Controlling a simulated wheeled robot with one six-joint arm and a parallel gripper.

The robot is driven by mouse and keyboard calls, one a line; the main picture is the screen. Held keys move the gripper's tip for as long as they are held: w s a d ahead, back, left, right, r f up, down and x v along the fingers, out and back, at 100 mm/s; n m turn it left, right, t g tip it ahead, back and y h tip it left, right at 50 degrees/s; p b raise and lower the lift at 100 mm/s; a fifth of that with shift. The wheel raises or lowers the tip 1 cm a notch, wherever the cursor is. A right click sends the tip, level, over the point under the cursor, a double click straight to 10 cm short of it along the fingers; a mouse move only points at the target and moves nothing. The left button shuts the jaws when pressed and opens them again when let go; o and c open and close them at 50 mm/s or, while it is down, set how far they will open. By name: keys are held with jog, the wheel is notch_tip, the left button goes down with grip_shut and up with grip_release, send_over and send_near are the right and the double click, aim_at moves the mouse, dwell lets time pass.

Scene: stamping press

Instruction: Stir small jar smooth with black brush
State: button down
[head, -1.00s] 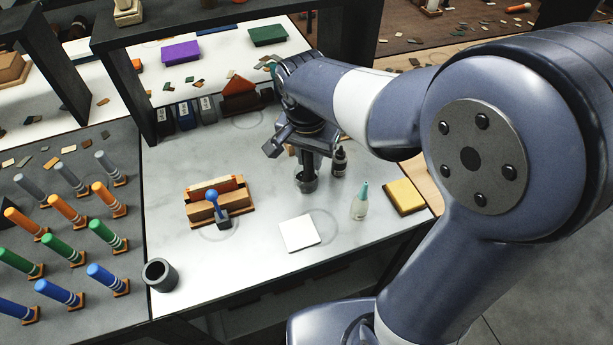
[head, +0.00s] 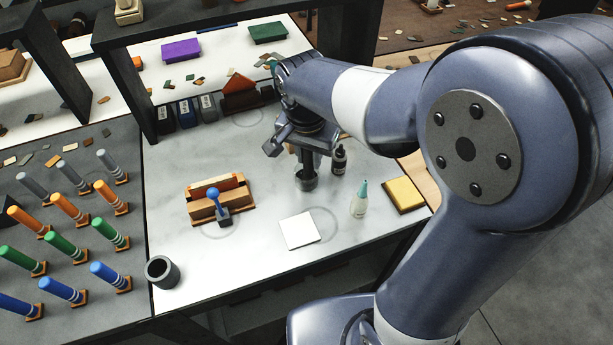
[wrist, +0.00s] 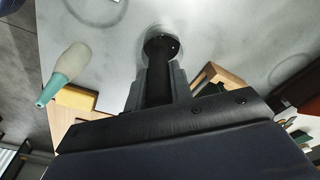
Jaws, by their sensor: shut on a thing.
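My gripper (head: 306,152) is shut on the black brush (wrist: 158,84), which points down toward the white worktop. The small jar (head: 306,183) is a dark grey round cup standing on the worktop below my gripper. The brush's lower end is at the jar's mouth and appears to be inside it. In the wrist view the jar (wrist: 161,40) shows as a dark round shape at the brush's far end, and my gripper's fingers (wrist: 158,90) flank the brush. The jar's contents are hidden.
A black dropper bottle (head: 339,159) stands close right of the jar. A wooden holder with a blue-knobbed stamp (head: 214,202) is left. A dark cup (head: 162,272) stands front left.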

jog(key=shift+w+d, duration=0.1)
jog(key=shift+w, duration=0.1)
jog(key=shift+w+a, duration=0.3)
jog(key=shift+s+a, duration=0.2)
jog(key=shift+a, duration=0.05)
jog(key=shift+s, duration=0.2)
jog(key=shift+s+d, duration=0.2)
